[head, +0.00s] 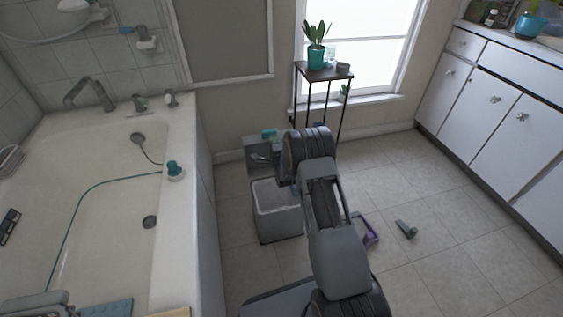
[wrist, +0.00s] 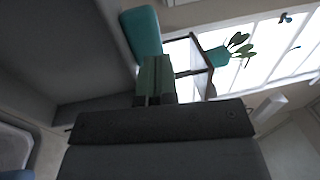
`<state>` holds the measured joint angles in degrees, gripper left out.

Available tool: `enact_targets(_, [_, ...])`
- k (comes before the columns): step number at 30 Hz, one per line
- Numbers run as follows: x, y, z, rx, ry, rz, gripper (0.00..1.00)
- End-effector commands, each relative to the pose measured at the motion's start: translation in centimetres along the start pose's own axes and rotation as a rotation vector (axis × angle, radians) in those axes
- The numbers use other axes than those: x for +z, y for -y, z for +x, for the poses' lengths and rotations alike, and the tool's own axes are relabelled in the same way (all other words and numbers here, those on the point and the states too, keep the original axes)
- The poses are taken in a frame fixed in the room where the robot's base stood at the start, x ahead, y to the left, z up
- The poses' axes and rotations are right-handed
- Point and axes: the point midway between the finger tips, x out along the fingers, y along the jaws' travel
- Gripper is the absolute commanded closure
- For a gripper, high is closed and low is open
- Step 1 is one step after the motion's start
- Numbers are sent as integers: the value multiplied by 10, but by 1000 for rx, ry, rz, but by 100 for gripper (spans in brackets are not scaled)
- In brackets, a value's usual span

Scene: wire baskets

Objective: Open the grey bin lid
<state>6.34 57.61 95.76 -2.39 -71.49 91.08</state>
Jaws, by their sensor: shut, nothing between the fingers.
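The grey bin (head: 279,226) stands on the floor beside the bathtub, in the middle of the head view. Its lid (head: 257,147) is raised upright at the back, and the light inside of the bin shows. A small teal thing (head: 269,134) shows at the lid's top edge; a teal block (wrist: 142,32) also shows beyond my fingertips in the wrist view. My gripper (wrist: 155,80) is shut and empty in the wrist view, close to a large grey surface that looks like the lid. Whether they touch I cannot tell. In the head view my arm hides most of the gripper.
The bathtub (head: 205,190) borders the bin on the left. A plant stand (head: 325,72) with a potted plant is behind, by the window. A purple-rimmed thing (head: 368,235) and a grey bottle-like thing (head: 406,229) lie on the floor.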

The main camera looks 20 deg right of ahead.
Motion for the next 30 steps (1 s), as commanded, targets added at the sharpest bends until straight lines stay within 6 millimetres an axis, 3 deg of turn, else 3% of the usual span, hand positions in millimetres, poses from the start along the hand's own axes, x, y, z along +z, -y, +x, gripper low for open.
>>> enact_targets(15, [1, 12, -92, 1, 0, 0, 100])
enact_targets(21, [0, 13, -108, 0, 0, 0, 100])
enact_targets(30, [1, 12, -112, 0, 0, 0, 100])
